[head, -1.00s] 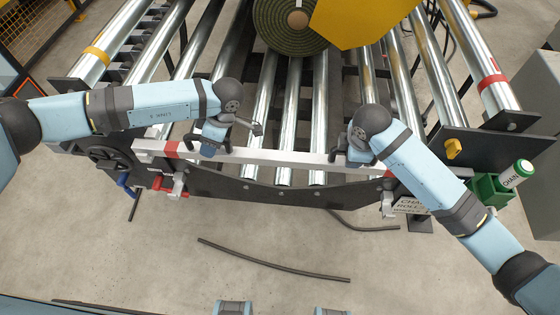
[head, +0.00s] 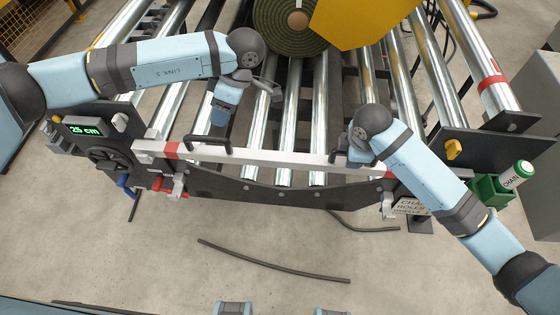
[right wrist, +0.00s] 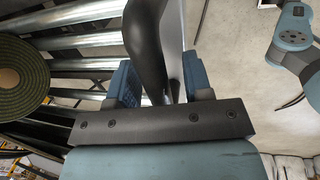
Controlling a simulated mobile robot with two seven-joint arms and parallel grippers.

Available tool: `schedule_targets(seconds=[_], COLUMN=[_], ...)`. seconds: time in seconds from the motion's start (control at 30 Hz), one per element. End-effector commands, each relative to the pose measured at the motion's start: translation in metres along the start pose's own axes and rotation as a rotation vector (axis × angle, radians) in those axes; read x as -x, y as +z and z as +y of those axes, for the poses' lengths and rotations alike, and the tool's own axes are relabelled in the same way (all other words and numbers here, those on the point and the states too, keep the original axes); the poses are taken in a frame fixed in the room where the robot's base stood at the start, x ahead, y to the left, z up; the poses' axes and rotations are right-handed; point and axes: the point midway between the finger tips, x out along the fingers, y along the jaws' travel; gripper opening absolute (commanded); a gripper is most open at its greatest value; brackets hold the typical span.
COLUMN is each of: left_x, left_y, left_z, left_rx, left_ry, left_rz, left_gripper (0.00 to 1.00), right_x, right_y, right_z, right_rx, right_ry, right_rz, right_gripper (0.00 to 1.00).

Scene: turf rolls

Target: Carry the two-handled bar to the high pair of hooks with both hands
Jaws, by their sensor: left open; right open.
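The two-handled bar is a long pale bar (head: 270,156) with red bands near its ends, lying across the front of the roller frame. Its left black handle (head: 228,138) stands up from the bar. My left gripper (head: 220,118) is open just above and behind that handle, with no hold visible. My right gripper (head: 358,152) is at the right black handle (head: 341,158). In the right wrist view the open fingers (right wrist: 160,85) stand on either side of a dark handle (right wrist: 148,40). Metal brackets show below the bar at left (head: 178,187) and right (head: 388,205); I cannot tell which hooks are high.
A green turf roll (head: 290,25) and a yellow plate (head: 360,22) are at the back over steel rollers (head: 290,90). A display reading 25 cm (head: 83,129) and a black handwheel (head: 108,159) are at left. A green box (head: 490,188) is at right. A dark strip (head: 275,264) lies on the floor.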

Motion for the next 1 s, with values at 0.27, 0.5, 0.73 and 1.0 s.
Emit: schedule_targets(seconds=[0.27, 0.5, 0.73, 1.0], left_x=[0.001, 0.0, 0.0, 0.0], left_y=[0.0, 0.0, 0.0, 0.0], left_z=[0.0, 0.0, 0.0, 0.0], left_rx=[0.0, 0.0, 0.0, 0.0], left_ry=[0.0, 0.0, 0.0, 0.0], left_rz=[0.0, 0.0, 0.0, 0.0], left_gripper=[0.46, 0.46, 0.46, 0.46], right_x=[0.05, 0.096, 0.115, 0.116], right_y=[0.0, 0.0, 0.0, 0.0], right_z=[0.001, 0.001, 0.0, 0.0], right_rx=[0.001, 0.0, 0.0, 0.0], right_ry=[0.005, 0.004, 0.001, 0.001], right_rz=[0.002, 0.001, 0.0, 0.0], right_gripper=[0.46, 0.46, 0.46, 0.46])
